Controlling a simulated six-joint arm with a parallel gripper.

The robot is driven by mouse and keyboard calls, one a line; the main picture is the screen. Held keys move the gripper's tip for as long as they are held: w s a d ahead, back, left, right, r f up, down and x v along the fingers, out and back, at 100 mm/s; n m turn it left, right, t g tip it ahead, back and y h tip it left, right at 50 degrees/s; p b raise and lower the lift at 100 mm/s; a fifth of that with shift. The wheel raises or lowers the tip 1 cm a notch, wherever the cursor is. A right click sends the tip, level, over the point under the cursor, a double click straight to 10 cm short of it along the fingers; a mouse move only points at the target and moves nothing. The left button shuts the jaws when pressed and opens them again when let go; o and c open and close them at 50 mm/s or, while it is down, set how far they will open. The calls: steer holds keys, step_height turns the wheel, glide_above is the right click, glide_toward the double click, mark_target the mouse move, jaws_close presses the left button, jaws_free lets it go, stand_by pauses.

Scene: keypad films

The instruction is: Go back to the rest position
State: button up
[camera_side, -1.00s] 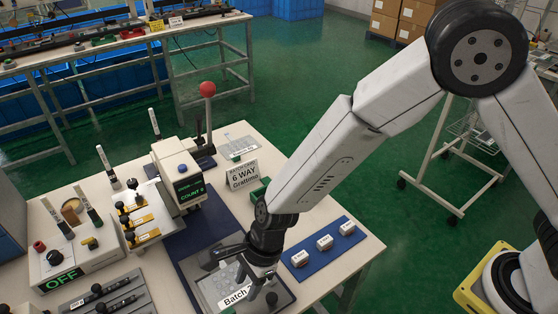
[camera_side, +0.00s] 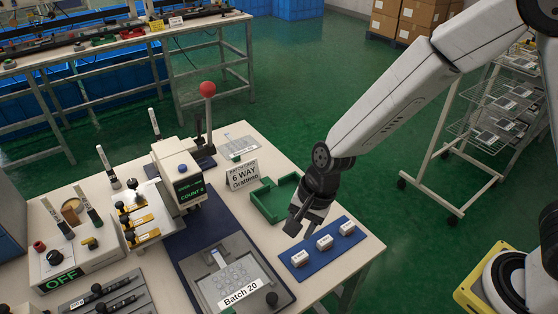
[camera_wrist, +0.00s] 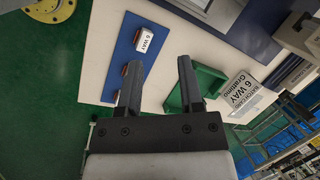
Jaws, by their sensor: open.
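My gripper (camera_side: 304,216) hangs above the table between the green tray and the blue mat in the side view. In the wrist view my gripper (camera_wrist: 161,72) shows two dark fingers spread apart with nothing between them. A metal plate fixture (camera_side: 238,272) holds a keypad film, with a label reading "Batch 20" (camera_side: 240,293) at its front.
A green open tray (camera_side: 270,204) stands behind my gripper, beside a "6 WAY" sign (camera_side: 242,174). A press (camera_side: 180,170) with a red-knobbed lever (camera_side: 208,90) stands left of it. A control box (camera_side: 62,262) reads "OFF". A wire-shelf cart (camera_side: 490,120) stands beyond the table.

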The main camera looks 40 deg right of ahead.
steer(key=s+d+r+n+h, duration=0.1)
steer(key=s+d+r+n, duration=0.1)
steer(key=d+n, duration=0.3)
steer(key=s+d+r+n+t+h, duration=0.1)
steer(key=d+n, duration=0.5)
steer(key=d, duration=0.8)
steer(key=s+r+h, duration=0.1)
steer(key=s+r, duration=0.1)
steer(key=s, duration=0.1)
steer(key=shift+s, duration=0.35)
